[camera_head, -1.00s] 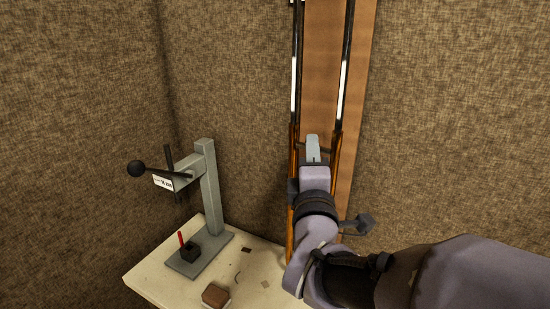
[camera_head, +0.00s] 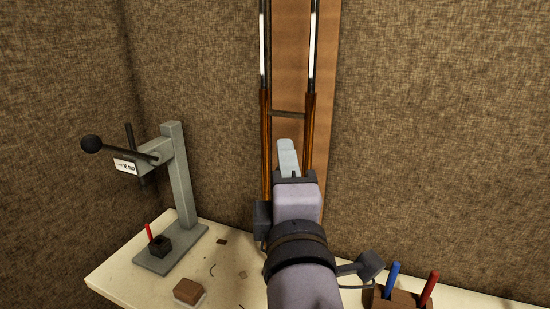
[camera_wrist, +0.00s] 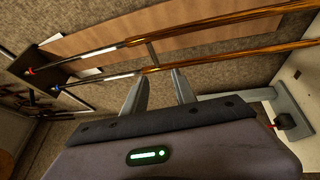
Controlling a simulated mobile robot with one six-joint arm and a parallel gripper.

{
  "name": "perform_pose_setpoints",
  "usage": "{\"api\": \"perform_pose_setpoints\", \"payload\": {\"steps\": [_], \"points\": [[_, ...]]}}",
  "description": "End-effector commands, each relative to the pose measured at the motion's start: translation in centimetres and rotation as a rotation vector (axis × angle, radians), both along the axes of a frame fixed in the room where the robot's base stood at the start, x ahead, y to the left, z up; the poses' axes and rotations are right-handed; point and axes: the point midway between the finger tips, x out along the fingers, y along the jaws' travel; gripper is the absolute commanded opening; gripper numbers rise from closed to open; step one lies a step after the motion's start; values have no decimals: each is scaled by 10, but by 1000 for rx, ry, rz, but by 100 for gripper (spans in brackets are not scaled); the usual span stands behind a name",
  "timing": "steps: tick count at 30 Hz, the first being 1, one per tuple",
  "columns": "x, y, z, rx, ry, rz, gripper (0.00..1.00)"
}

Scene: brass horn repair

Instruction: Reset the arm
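My gripper (camera_head: 288,158) is in the middle of the head view, in front of a brass horn slide. In the wrist view its two fingers (camera_wrist: 160,90) stand apart with nothing between them. The horn slide (camera_head: 309,120) has two parallel tubes, brass below and silvery above, joined by a crossbar. It is upright against a brown board (camera_head: 290,60) on the wall. In the wrist view the slide (camera_wrist: 230,20) runs across the top, beyond the fingertips. My gripper and wrist hide the lower part of the slide in the head view.
A grey lever press (camera_head: 182,180) stands at the left on a cream bench (camera_head: 120,275). A brown block (camera_head: 188,290) and small scraps lie on the bench. A brown holder with a blue tool (camera_head: 392,280) and a red tool (camera_head: 429,290) is at the lower right.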

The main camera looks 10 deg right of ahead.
Motion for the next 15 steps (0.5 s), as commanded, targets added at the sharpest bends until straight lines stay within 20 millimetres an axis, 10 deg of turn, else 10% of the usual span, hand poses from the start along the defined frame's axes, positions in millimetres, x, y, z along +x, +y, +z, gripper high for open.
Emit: {"api": "perform_pose_setpoints", "payload": {"steps": [7,15], "points": [[-14,46,-96,1043,450,269,33],[-118,7,-213,1901,785,-552,33]]}}
